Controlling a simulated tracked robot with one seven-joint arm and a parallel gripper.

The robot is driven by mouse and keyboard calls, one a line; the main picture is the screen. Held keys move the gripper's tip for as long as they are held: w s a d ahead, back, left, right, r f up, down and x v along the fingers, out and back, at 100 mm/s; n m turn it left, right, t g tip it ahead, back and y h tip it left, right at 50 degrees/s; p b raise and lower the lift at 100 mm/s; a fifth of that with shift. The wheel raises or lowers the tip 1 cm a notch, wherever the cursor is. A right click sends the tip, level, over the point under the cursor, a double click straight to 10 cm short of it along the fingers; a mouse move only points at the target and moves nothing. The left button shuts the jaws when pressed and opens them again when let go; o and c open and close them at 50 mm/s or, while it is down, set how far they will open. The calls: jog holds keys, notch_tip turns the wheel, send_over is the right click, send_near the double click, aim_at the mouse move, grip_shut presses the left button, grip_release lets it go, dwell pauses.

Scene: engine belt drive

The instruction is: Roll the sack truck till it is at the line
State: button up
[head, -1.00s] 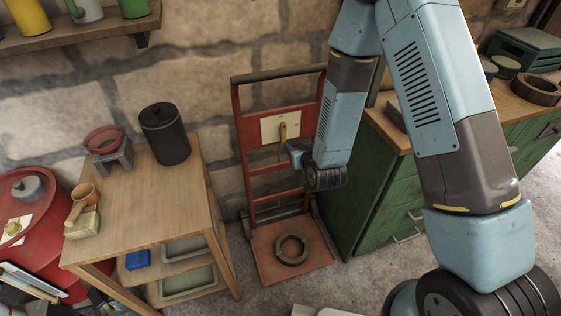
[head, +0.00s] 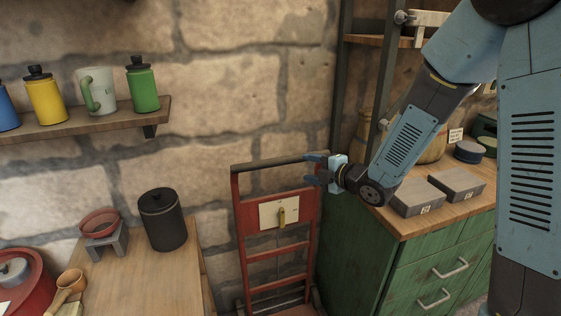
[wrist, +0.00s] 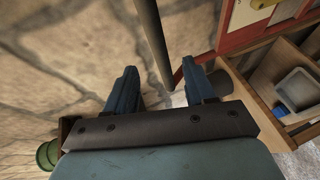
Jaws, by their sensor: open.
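The red sack truck (head: 240,230) stands upright against the stone wall, between the wooden table and the green cabinet. Its dark top handle bar (head: 265,164) runs across the frame; a pale plate with a yellow lever (head: 282,215) sits below. Its foot is cut off by the head view's lower edge. My gripper (head: 310,171) is open at the bar's right end. In the wrist view the bar (wrist: 152,40) shows between the two fingers (wrist: 160,82); I cannot tell whether it lies inside the jaws or beyond them. No line shows on the floor.
The green cabinet (head: 400,270) with grey boxes (head: 418,197) stands close on the right. The wooden table (head: 145,275), with a black canister (head: 162,218), stands on the left.

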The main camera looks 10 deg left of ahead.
aim_at(281, 160)
jog(key=shift+n, duration=0.3)
jog(key=x, duration=1.3)
jog(key=shift+w+a, duration=0.15)
jog(key=shift+a, duration=0.15)
grip_shut()
